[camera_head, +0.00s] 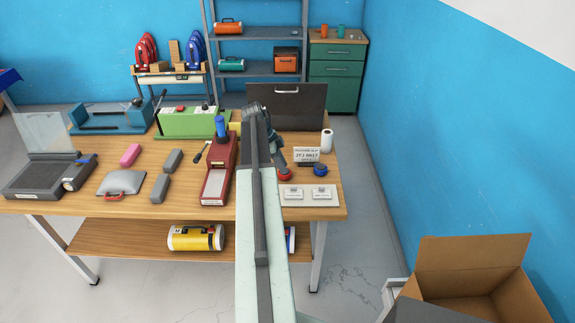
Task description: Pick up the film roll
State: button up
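A white upright cylinder (327,141), which looks like the film roll, stands near the right edge of the wooden table (325,206). My arm reaches from the bottom of the picture over the table and bends down at its far end. My gripper (283,167) appears small and dark at that end, left of and nearer than the roll, and apart from it. It is just above or beside a red round piece (285,174). Its fingers are too small to tell open from shut.
A small sign (306,156), a blue round piece (320,169) and label cards (312,195) lie near the roll. A dark open case (300,100) stands behind. A red machine (217,178) is left of my arm. An open carton (470,275) is at lower right.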

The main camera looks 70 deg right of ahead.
jog(key=shift+w+r, duration=0.15)
jog(key=shift+r, duration=0.15)
jog(key=w+a+f+n+t, duration=0.1)
jog(key=w+a+n, duration=0.6)
jog(key=w+a, duration=0.6)
jog(key=w+a+n+t, duration=0.2)
jog(key=w+a+n, duration=0.65)
jog(key=a, duration=0.65)
jog(key=w+a+n, duration=0.2)
jog(key=a+n, duration=0.6)
jog(key=a, duration=1.1)
jog(key=w+a+n+t+y, duration=0.1)
jog(key=w+a+n, duration=0.2)
jog(key=a+n, duration=0.5)
jog(key=a, duration=1)
jog(key=shift+w+a+f+y, duration=0.25)
jog(key=shift+a+f+y, duration=0.05)
jog(key=shift+a+f, duration=0.1)
jog(key=shift+o, duration=0.5)
jog(key=shift+n, duration=0.25)
jog(key=shift+w, duration=0.15)
